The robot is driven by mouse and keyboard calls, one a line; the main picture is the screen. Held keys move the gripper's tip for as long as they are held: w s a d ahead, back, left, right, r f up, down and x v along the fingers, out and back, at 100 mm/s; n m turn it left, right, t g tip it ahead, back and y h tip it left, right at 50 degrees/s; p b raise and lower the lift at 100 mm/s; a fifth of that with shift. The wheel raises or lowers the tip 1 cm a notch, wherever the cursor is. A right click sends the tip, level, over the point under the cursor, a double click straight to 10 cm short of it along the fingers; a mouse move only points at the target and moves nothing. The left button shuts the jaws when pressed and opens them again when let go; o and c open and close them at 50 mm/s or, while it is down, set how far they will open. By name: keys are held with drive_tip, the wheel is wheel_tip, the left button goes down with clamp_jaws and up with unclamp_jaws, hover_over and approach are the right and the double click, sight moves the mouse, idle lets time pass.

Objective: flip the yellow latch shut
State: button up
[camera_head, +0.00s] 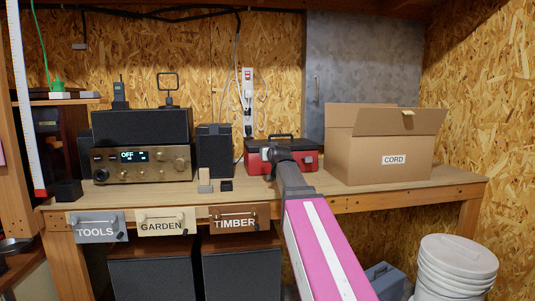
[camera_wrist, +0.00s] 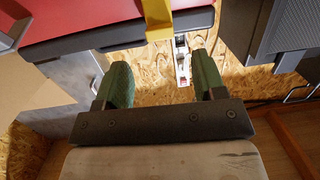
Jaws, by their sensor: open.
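The red toolbox (camera_head: 256,163) with a dark handle stands on the bench, left of the cardboard box. It also fills the upper left of the wrist view (camera_wrist: 85,18). The yellow latch (camera_wrist: 157,20) shows at the top of the wrist view as a flat strip across the toolbox's dark edge; whether it is flipped up or shut is hard to tell. It cannot be made out in the head view. My gripper (camera_wrist: 163,80) is open, its two green fingertips apart with nothing between them, facing the latch without visible contact. In the head view my arm hides part of the toolbox.
A black speaker (camera_head: 214,151) and a radio (camera_head: 143,161) stand left of the toolbox. The open cardboard box marked CORD (camera_head: 365,158) is close on its right. A power strip (camera_head: 247,88) hangs on the wall behind. Bare bench shows before the toolbox.

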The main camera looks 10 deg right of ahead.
drive_tip(key=s, duration=0.2)
drive_tip(key=shift+s+d+r, duration=0.1)
drive_tip(key=shift+s+r, duration=0.15)
drive_tip(key=shift+s, duration=0.1)
drive_tip(key=shift+t, duration=0.8)
drive_tip(key=w, duration=0.3)
drive_tip(key=w+f, duration=0.1)
drive_tip(key=w, duration=0.6)
drive_tip(key=shift+a+f, duration=0.25)
drive_tip(key=c, duration=0.9)
drive_tip(key=shift+c, duration=0.2)
